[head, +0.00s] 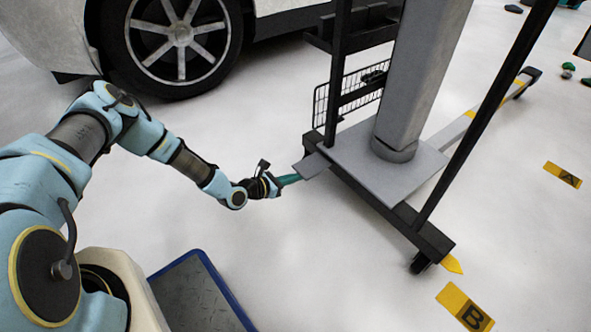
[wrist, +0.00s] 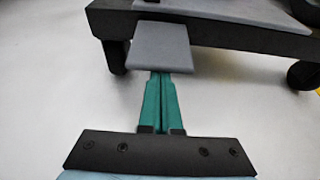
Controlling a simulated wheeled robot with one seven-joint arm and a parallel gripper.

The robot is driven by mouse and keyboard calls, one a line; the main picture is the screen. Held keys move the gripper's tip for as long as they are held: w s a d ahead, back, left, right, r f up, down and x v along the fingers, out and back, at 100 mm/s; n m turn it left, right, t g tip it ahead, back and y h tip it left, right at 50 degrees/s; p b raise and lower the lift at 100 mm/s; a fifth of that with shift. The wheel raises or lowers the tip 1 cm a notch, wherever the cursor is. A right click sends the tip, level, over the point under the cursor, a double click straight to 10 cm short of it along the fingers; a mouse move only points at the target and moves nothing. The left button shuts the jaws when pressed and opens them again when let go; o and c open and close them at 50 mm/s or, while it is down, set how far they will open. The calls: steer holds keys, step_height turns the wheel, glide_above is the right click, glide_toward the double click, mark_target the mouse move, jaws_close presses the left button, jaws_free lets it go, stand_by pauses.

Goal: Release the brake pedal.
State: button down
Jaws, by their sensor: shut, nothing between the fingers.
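The brake pedal (head: 311,166) is a flat grey plate sticking out from the near left side of the cart's dark base. It also shows in the wrist view (wrist: 160,48), top centre, below the dark base bar. My gripper (head: 293,179) reaches in low from the left, with its teal fingers pressed together and empty. In the wrist view the closed fingertips (wrist: 160,76) meet the pedal's near edge, and the pedal seems to cover their very ends. I cannot tell whether they touch its underside.
The wheeled cart has a dark frame (head: 433,238), a thick grey column (head: 414,80) and a wire basket (head: 352,92). Its caster (head: 420,263) stands near a yellow B marker (head: 464,306). A car wheel (head: 180,40) is behind on the left. The floor around my gripper is clear.

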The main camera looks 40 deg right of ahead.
mark_target(306, 168)
steer(key=shift+r+y+p, duration=1)
steer(key=shift+r+p, duration=0.5)
steer(key=shift+p, duration=1.7)
steer(key=shift+r+p, duration=0.1)
steer(key=shift+p, duration=0.25)
steer(key=shift+r+p, duration=0.2)
steer(key=shift+p, duration=0.45)
steer(key=shift+d+r, duration=0.2)
steer(key=shift+d, duration=0.05)
steer(key=shift+w+f, duration=0.1)
